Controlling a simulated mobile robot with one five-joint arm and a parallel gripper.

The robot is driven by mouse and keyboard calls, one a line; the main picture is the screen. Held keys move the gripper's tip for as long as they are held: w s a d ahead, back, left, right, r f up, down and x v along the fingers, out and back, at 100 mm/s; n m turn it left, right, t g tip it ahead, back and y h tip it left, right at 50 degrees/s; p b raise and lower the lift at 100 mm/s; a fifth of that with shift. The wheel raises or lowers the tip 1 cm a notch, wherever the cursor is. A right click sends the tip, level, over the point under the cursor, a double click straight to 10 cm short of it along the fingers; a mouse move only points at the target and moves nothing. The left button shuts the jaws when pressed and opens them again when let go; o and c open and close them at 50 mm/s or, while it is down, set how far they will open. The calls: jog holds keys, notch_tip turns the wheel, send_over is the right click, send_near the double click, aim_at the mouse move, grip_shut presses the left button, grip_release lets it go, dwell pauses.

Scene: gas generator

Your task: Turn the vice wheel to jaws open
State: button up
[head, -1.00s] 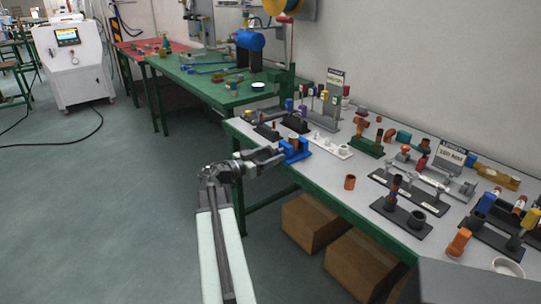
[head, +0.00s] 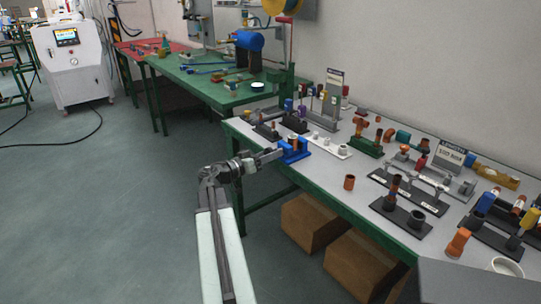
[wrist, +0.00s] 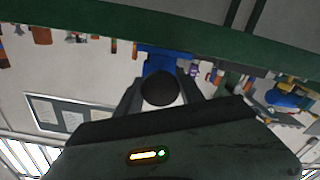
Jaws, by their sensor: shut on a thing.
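The blue vice (head: 292,151) sits at the left front edge of the grey-topped table. My gripper (head: 277,156) reaches it from the left, level with the vice's near side. In the wrist view, which is tilted well over, the vice's blue body (wrist: 165,60) shows just beyond my fingers. A dark round vice wheel (wrist: 158,90) lies between the two fingers, and my gripper is shut on it. In the head view the wheel is hidden by the gripper. How far apart the vice's jaws stand cannot be made out.
The grey table (head: 335,172) holds several fixtures and parts to the right of the vice. Cardboard boxes (head: 312,222) are underneath. A green bench (head: 205,83) stands behind. The floor left of my arm is clear.

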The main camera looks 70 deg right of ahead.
jog(key=shift+n, duration=2.1)
jog(key=o, duration=1.4)
jog(key=shift+a, duration=0.15)
jog(key=v, duration=0.7)
jog(key=shift+w+a, duration=0.2)
jog(key=shift+a, duration=0.05)
